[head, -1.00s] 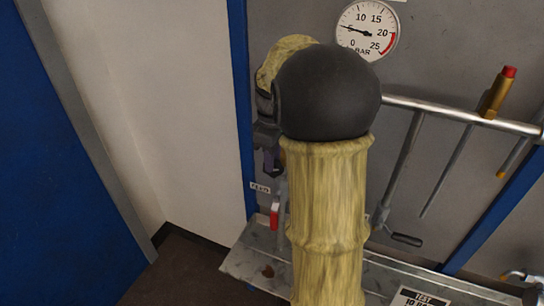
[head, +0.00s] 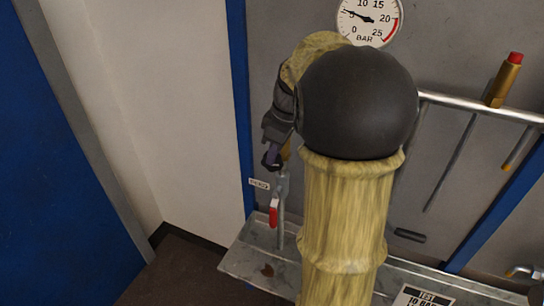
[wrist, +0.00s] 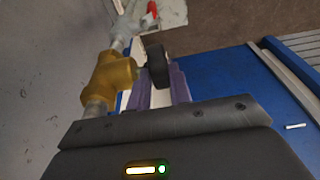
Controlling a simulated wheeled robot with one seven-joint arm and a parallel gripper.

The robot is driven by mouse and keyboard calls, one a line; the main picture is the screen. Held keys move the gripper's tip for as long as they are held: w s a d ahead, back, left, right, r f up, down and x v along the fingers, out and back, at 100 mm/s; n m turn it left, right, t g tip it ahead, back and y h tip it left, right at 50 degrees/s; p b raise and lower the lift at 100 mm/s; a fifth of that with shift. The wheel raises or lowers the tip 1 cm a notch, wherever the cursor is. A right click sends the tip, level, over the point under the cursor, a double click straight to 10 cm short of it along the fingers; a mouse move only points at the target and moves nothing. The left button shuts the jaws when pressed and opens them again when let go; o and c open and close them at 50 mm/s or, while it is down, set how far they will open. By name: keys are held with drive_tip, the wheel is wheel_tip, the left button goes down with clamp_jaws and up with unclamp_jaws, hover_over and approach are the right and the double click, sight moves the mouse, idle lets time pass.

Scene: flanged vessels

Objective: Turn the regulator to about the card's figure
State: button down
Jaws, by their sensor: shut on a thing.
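The regulator is a brass body (wrist: 112,75) with a black knob (wrist: 158,66), clear in the wrist view. In the head view my arm hides most of it. My gripper (wrist: 160,88) has its purple fingers on both sides of the knob and is shut on it; it also shows in the head view (head: 271,160). The round pressure gauge (head: 369,18) is cut off at the top, its needle near 5 bar. The card (head: 422,298) at the bottom edge reads TEST and 10 BAR, partly cut off.
A red-handled valve (head: 274,214) hangs below the regulator, beside a small label (head: 259,184). A metal shelf (head: 243,262) runs along the panel's foot. A pipe (head: 460,104) and a red-topped brass fitting (head: 505,80) are at the right. A pale wall stands at left.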

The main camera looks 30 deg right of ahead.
drive_tip(key=t+b, duration=0.1)
drive_tip(key=b, duration=0.1)
drive_tip(key=f+t+y+b, duration=0.1)
drive_tip(key=b, duration=0.1)
drive_tip(key=shift+s+d+y+b, duration=0.3)
drive_tip(key=shift+s+d, duration=0.1)
drive_tip(key=t+y+b, duration=0.1)
drive_tip(key=b, duration=0.2)
drive_tip(key=t+b, duration=0.1)
drive_tip(key=b, duration=0.2)
drive_tip(key=shift+s+d+f+y+b, duration=0.2)
drive_tip(key=shift+s+f+y+b, duration=0.1)
drive_tip(key=shift+s+f+y, duration=0.1)
drive_tip(key=t+y+b, duration=0.1)
drive_tip(key=b, duration=0.3)
drive_tip(key=shift+s+d+t, duration=0.1)
drive_tip(key=shift+d+t, duration=0.05)
drive_tip(key=shift+t, duration=0.25)
drive_tip(key=shift+b, duration=0.3)
drive_tip(key=shift+r, duration=0.1)
drive_tip(key=c, duration=1.5)
unclamp_jaws()
drive_tip(key=shift+c, duration=0.2)
drive_tip(key=shift+r, duration=0.1)
